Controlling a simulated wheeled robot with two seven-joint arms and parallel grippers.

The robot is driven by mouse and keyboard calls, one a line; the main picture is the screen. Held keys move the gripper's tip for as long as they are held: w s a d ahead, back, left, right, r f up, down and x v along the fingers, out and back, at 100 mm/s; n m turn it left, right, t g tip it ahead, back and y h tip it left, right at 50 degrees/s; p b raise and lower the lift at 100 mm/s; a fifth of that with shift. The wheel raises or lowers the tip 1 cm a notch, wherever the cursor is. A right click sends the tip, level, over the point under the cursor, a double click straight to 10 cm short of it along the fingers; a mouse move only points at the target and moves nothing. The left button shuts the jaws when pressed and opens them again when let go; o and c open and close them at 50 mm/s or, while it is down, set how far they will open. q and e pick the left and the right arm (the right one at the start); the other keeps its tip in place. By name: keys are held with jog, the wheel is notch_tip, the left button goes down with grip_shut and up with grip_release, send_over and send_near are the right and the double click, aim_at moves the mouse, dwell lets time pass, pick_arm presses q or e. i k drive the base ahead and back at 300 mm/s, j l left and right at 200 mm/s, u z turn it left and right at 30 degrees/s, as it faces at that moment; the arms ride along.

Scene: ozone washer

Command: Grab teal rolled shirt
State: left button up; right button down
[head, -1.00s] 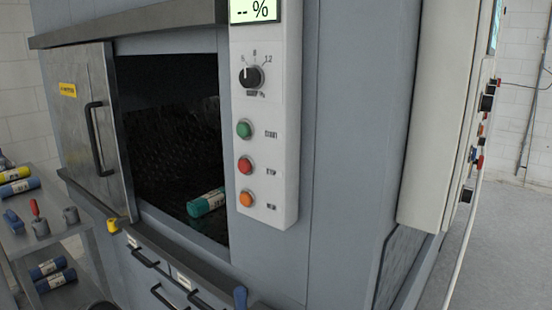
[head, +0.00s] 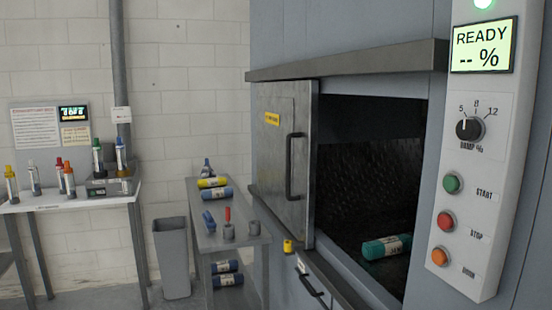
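The teal rolled shirt (head: 386,247) lies on the floor of the dark washer chamber (head: 362,190), near its front opening. It has a pale label band with dark print around its middle. The sliding metal door (head: 283,150) with a black handle stands to the left of the opening, leaving the chamber open. Neither of my grippers shows in the head view.
A control panel (head: 487,150) reading READY juts out right of the opening. A grey cart (head: 205,242) left of the washer holds a yellow roll (head: 212,182), blue rolls and small tools. A bin (head: 172,258) and a table with bottles (head: 75,200) stand further left.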

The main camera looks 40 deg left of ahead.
aim_at(388, 247)
jog(key=j+z, duration=0.1)
jog(key=z, duration=0.5)
jog(key=j+z, duration=0.25)
jog(key=j, duration=0.15)
jog(key=k+j+z, duration=0.1)
jog(key=j+z, duration=0.15)
jog(key=k+j+z, duration=0.1)
jog(key=j+z, duration=0.2)
jog(key=j, duration=0.15)
jog(key=k+j+z, duration=0.25)
jog(key=k+j, duration=0.15)
jog(key=j, duration=0.25)
jog(key=k+j, duration=0.15)
jog(key=j, duration=0.2)
jog(key=k+j+z, duration=0.1)
jog(key=j, duration=0.3)
jog(key=k+j, duration=0.2)
jog(key=j, duration=0.15)
jog(key=k+j, duration=0.15)
jog(key=j, duration=0.2)
jog(key=j+z, duration=0.05)
